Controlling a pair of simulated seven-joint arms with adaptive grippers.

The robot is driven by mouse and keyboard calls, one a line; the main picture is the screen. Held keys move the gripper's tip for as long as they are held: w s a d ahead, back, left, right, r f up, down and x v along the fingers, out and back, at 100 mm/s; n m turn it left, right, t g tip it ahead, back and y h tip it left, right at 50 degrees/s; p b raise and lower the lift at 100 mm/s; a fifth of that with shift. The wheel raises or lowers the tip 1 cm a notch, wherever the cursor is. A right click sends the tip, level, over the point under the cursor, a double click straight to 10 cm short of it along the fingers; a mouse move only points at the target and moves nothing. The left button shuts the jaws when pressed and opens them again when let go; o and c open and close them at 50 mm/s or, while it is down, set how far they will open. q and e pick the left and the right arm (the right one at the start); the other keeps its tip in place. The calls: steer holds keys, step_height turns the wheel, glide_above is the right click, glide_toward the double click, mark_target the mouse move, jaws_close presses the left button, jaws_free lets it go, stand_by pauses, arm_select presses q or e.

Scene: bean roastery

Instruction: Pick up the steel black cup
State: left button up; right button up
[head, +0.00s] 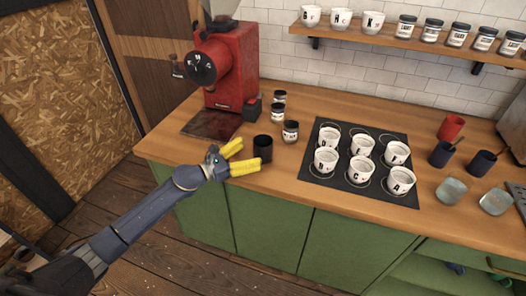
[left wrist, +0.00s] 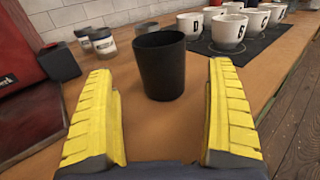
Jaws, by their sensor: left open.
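The black cup (head: 262,149) stands upright on the wooden counter, near its front edge, to the right of the dark mat by the red grinder. In the left wrist view the cup (left wrist: 160,66) stands straight ahead, centred between my yellow fingers. My left gripper (head: 238,157) is open, its fingertips pointing at the cup from the left. In the left wrist view the open gripper (left wrist: 162,112) has a wide gap with nothing held in it. The cup appears just beyond the fingertips; whether a finger touches it I cannot tell. My right gripper is not in view.
A red grinder (head: 222,75) stands at the back left. Small labelled jars (head: 290,132) are behind the cup. A black mat (head: 320,174) with several white lettered cups lies to the right. Dark cups (head: 440,154) and glasses (head: 452,190) stand farther right.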

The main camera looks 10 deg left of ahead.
mark_target(270, 143)
arm_select(q)
steer(key=shift+x, duration=3.05)
steer(key=shift+s+f, duration=0.1)
steer(key=c, duration=1.2)
steer(key=shift+c, duration=0.8)
